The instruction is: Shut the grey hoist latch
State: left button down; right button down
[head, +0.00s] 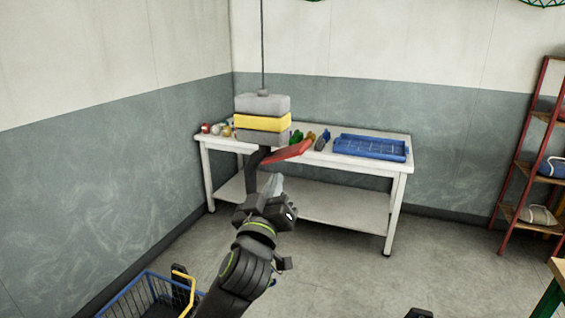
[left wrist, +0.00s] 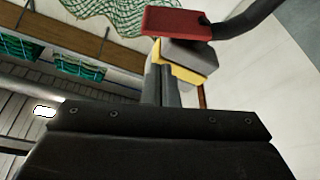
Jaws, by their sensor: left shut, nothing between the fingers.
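A hoist block (head: 262,122) with grey and yellow bands hangs on a cable. A dark hook (head: 252,170) curves down below it, its lower end hidden behind my gripper. The latch (head: 287,151) looks red, not grey; it sticks out to the right below the block, tilted up, away from the hook's curve. My left gripper (head: 276,184) is shut and empty, just below the latch. In the left wrist view the red latch (left wrist: 176,22) and the yellow band (left wrist: 182,72) show beyond the closed fingers (left wrist: 160,86). Whether they touch the latch I cannot tell.
A white table (head: 384,174) stands behind the hoist, with a blue tray (head: 370,148) and several small coloured items. A blue wire basket (head: 135,297) is at the lower left. A red-framed shelf (head: 523,150) stands at the right. The floor between is clear.

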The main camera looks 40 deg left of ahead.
aim_at(286, 157)
pick_arm(q)
jog(key=p+x, duration=0.3)
jog(key=x, duration=0.5)
jog(key=shift+w+a+r, duration=0.1)
jog(key=shift+w+r, duration=0.1)
jog(key=shift+w, duration=0.05)
jog(key=shift+w+a+r+p, duration=0.1)
jog(key=shift+w+a+p, duration=0.15)
jog(key=shift+w, duration=0.3)
jog(key=shift+d+f+m+h, duration=0.2)
jog(key=shift+f+m+h, duration=0.1)
jog(key=shift+m, duration=0.4)
notch_tip(286, 157, down, 10)
jog(key=a+m+h, duration=0.2)
jog(key=m+h, duration=0.5)
jog(key=m, duration=1.1)
jog(key=shift+s+a+t+h, duration=0.3)
jog(key=shift+a+h, duration=0.1)
